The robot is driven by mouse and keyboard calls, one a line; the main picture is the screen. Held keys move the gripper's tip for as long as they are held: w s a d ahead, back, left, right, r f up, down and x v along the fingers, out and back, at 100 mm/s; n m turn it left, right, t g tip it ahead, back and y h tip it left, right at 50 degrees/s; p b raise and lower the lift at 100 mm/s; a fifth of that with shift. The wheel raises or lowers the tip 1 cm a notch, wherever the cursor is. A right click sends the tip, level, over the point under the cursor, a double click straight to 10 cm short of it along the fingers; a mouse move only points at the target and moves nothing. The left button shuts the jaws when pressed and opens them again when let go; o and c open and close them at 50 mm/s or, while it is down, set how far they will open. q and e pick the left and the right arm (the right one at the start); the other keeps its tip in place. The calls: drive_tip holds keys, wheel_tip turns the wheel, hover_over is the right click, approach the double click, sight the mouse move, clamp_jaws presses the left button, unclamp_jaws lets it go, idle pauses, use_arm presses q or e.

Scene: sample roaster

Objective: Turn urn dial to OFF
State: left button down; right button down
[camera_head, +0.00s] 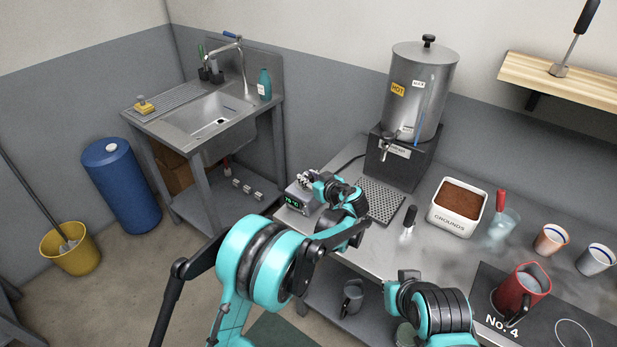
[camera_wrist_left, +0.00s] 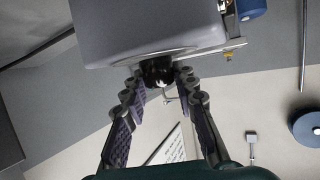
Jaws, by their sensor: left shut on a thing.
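The urn (camera_head: 422,92) is a tall steel cylinder with a HOT label and a tap, on a dark stand at the back of the counter. A grey control box (camera_head: 293,199) with a green readout sits at the counter's left end. My left gripper (camera_head: 308,180) is at this box, shut on its black dial (camera_wrist_left: 157,72). The dial shows between the two fingers in the left wrist view, below the grey box body (camera_wrist_left: 150,30). The dial's markings are hidden. My right gripper (camera_head: 401,284) is over the counter's front edge; its fingertips are not clear.
A drip grille (camera_head: 380,200), a GROUNDS bin (camera_head: 457,206) and a red mug (camera_head: 522,291) stand on the counter (camera_head: 440,255). Cups (camera_head: 550,239) are farther right. A sink (camera_head: 213,118) and a blue barrel (camera_head: 124,185) are at the left.

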use_arm(q)
drive_tip(key=shift+a+f+n+g, duration=0.1)
drive_tip(key=shift+f+n+g, duration=0.05)
drive_tip(key=shift+n+g, duration=0.15)
drive_tip(key=c, duration=1.4)
unclamp_jaws()
drive_tip(key=shift+c, duration=0.2)
drive_tip(key=shift+o, duration=1.3)
drive_tip(key=shift+s, duration=0.1)
drive_tip(key=v, duration=1.2)
drive_tip(key=shift+f, duration=0.1)
